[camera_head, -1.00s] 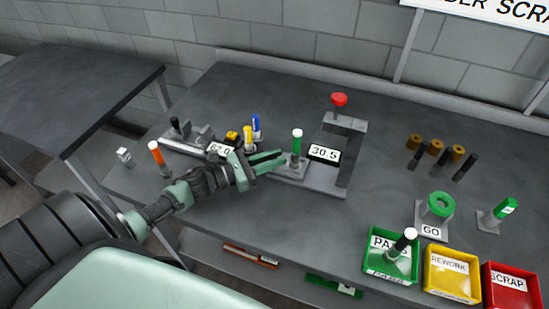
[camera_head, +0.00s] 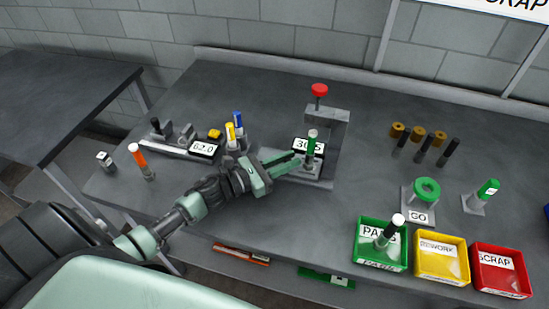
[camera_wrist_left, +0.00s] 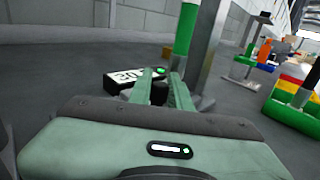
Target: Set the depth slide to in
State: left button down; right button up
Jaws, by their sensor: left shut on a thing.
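The depth slide (camera_head: 308,178) is a grey carriage at the foot of the press frame (camera_head: 328,140) with the red knob (camera_head: 319,90). A post with a green body and white top (camera_head: 312,143) stands upright on it, in front of the 30.5 display. In the head view the post stands near the frame's upright, below its top arm. My left gripper (camera_head: 297,164) reaches in from the left, low beside the post. In the left wrist view its fingers are shut on a small black knob (camera_wrist_left: 159,94), with the green post (camera_wrist_left: 186,30) just beyond. My right gripper is out of view.
On the left stand a gauge with a 62.0 display (camera_head: 203,149), yellow and blue markers and an orange post (camera_head: 140,160).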

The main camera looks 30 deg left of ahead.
pick_arm(q)
jog(key=shift+d, duration=0.2)
jog(key=c, duration=1.6)
grip_release()
jog(key=o, duration=0.3)
jog(key=shift+w+d, duration=0.1)
jog(key=shift+d, duration=0.05)
jog(key=b+v, duration=0.2)
jog(key=v, duration=0.5)
jog(key=shift+f, duration=0.15)
jog(key=shift+s+a, duration=0.25)
jog(key=shift+s, duration=0.1)
